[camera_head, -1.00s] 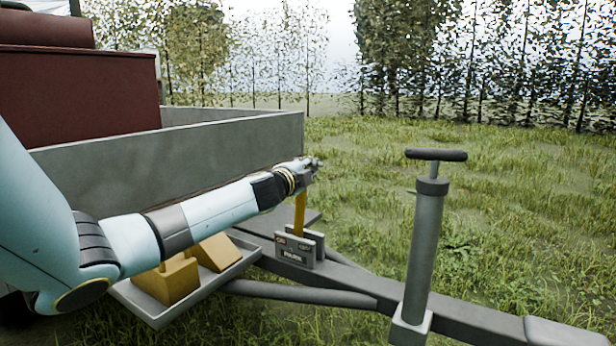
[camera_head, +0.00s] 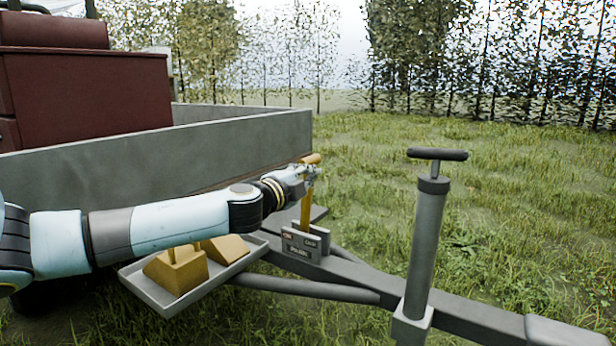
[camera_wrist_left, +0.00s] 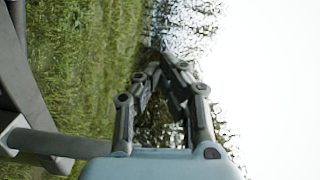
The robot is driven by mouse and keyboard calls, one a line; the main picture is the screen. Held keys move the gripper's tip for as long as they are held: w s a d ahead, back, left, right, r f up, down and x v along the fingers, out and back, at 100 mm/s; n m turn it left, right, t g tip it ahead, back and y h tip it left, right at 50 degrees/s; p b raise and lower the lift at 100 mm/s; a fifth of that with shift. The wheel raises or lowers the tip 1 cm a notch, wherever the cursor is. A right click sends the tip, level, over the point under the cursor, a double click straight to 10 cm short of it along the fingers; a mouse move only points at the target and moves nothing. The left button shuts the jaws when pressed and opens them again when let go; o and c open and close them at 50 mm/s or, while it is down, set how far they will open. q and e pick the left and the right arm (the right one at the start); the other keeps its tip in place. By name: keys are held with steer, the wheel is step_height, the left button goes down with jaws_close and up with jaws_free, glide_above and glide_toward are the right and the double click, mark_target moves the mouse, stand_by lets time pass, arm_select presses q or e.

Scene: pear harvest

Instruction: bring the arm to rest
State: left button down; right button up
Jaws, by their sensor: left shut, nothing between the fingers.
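My left arm reaches in from the left in the head view. Its gripper (camera_head: 308,172) is beside the upper part of a yellow lever (camera_head: 306,212); I cannot tell whether they touch. The lever stands nearly upright, with its rounded top (camera_head: 311,158) showing just above the gripper. In the left wrist view, the gripper (camera_wrist_left: 165,62) has its fingertips together with nothing between them. The lever does not show in that view. My right gripper is not in view.
The lever rises from a labelled bracket (camera_head: 304,246) on the trailer drawbar (camera_head: 465,312). A grey jack (camera_head: 425,245) stands to the right. Yellow wedges (camera_head: 178,272) lie in a tray (camera_head: 160,298) below my arm. The trailer wall (camera_head: 230,140) is behind it. Open grass lies right.

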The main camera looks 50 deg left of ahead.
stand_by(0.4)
arm_select(q)
steer(key=s+d+f+n+g, duration=0.3)
steer(key=s+f, duration=0.5)
steer(key=f, duration=0.4)
steer(key=s+d+f+n+g, duration=0.2)
steer(key=s+d+f+g, duration=0.15)
steer(key=s+f, duration=0.6)
steer(key=s+d+f+n+g, duration=0.3)
steer(key=s+f, duration=0.4)
steer(key=f, duration=0.6)
steer(key=s+d+f+n+g+h, duration=0.2)
steer(key=s+d+f+g, duration=0.3)
steer(key=s, duration=0.5)
steer(key=s+d+f+n+g+h, duration=0.25)
steer(key=s+d+f, duration=0.45)
steer(key=s, duration=0.4)
steer(key=s+r+p, duration=0.3)
steer(key=s+p, duration=0.8)
steer(key=p, duration=0.3)
steer(key=shift+s, duration=0.4)
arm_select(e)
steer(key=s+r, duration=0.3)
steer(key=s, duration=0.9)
arm_select(q)
steer(key=shift+y, duration=0.25)
steer(key=shift+r, duration=0.1)
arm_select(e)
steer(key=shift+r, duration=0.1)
